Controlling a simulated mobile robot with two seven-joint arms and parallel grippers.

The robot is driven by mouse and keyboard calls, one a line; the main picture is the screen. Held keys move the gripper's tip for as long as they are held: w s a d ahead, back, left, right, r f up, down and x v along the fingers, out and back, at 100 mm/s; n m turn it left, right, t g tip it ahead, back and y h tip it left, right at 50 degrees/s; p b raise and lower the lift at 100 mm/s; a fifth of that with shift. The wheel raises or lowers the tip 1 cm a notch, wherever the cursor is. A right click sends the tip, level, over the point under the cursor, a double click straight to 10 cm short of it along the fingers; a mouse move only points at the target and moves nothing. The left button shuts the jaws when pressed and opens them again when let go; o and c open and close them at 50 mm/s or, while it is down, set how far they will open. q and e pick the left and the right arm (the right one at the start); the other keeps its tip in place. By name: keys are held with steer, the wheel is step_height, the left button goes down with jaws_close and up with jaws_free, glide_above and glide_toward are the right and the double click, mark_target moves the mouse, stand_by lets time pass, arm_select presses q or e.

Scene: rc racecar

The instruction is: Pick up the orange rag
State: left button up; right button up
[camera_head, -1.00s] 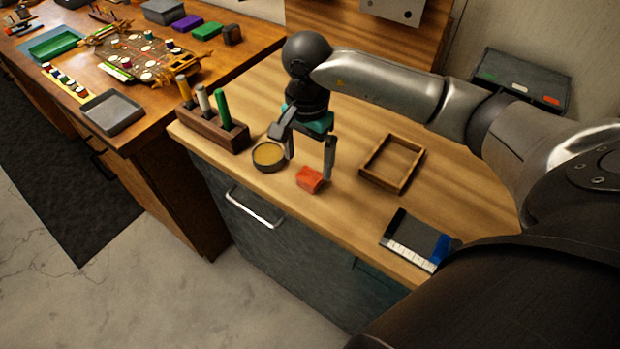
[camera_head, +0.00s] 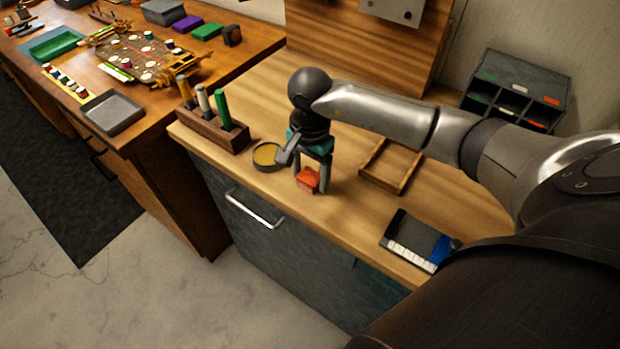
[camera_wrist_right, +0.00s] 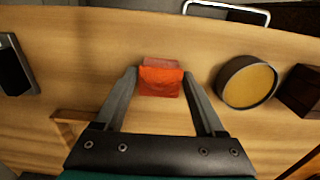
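The orange rag (camera_head: 307,180) is a small folded block lying on the light wooden worktop near its front edge. It also shows in the right wrist view (camera_wrist_right: 160,80). My right gripper (camera_head: 311,187) points down over the rag, with one finger on each side of it. Whether the fingertips touch the worktop is hard to tell. My left gripper is in neither view.
A round tin with yellow contents (camera_head: 267,155) stands close left of the gripper. A wooden holder with coloured handles (camera_head: 212,131) is farther left. A shallow wooden frame (camera_head: 391,188) and a dark case (camera_head: 399,235) lie to the right. Bare worktop lies between.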

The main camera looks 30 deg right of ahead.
mark_target(310, 176)
steer(key=c, duration=1)
steer(key=shift+o, duration=0.2)
steer(key=shift+r, duration=0.1)
step_height(310, 176, up, 20)
steer(key=p, duration=0.1)
steer(key=o, duration=0.8)
steer(key=c, duration=0.6)
steer(key=shift+c, duration=0.2)
